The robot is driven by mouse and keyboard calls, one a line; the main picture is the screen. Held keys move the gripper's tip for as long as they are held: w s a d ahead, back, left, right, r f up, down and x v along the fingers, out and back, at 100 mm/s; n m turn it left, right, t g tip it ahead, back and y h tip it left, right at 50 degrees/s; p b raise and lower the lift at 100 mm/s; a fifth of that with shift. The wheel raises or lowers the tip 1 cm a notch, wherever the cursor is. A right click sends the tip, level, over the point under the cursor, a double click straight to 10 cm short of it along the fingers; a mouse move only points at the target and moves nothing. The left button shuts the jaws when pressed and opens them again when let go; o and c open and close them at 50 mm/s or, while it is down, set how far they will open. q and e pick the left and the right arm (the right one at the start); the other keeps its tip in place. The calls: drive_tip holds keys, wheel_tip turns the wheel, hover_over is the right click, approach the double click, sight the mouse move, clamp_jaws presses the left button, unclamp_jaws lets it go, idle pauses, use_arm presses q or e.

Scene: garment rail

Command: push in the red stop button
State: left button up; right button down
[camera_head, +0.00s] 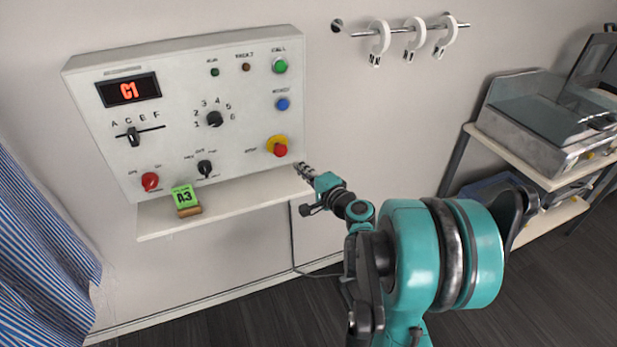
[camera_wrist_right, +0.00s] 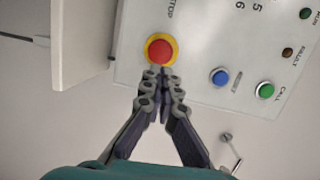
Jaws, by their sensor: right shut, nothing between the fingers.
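The red stop button (camera_head: 280,150) sits on a yellow surround at the lower right of the white control panel (camera_head: 240,90). In the right wrist view the red stop button (camera_wrist_right: 160,51) is just beyond my fingertips, with its yellow ring around it. My right gripper (camera_head: 303,168) is shut and empty, just right of and below the button in the head view. In the right wrist view my right gripper (camera_wrist_right: 162,75) has its fingertips together, overlapping the ring's lower edge. I cannot tell whether they touch the button. My left gripper is not in view.
The panel also carries a green button (camera_head: 280,65), a blue button (camera_head: 283,104), a red knob (camera_head: 150,181) and a black dial (camera_head: 215,119). White hooks (camera_head: 414,38) hang on a rail at upper right.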

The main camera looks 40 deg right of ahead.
sight(283, 152)
drive_tip(key=w, duration=0.2)
drive_tip(key=w+b, duration=0.1)
drive_tip(key=w, duration=0.1)
drive_tip(key=w+f, duration=0.1)
drive_tip(key=w, duration=0.2)
drive_tip(key=shift+d+b, duration=0.1)
drive_tip(key=shift+b, duration=0.3)
drive_tip(key=shift+w+r, duration=0.1)
drive_tip(key=shift+w, duration=0.2)
drive_tip(key=shift+w, duration=0.1)
drive_tip(key=shift+w+d, duration=0.25)
drive_tip(key=shift+w, duration=0.55)
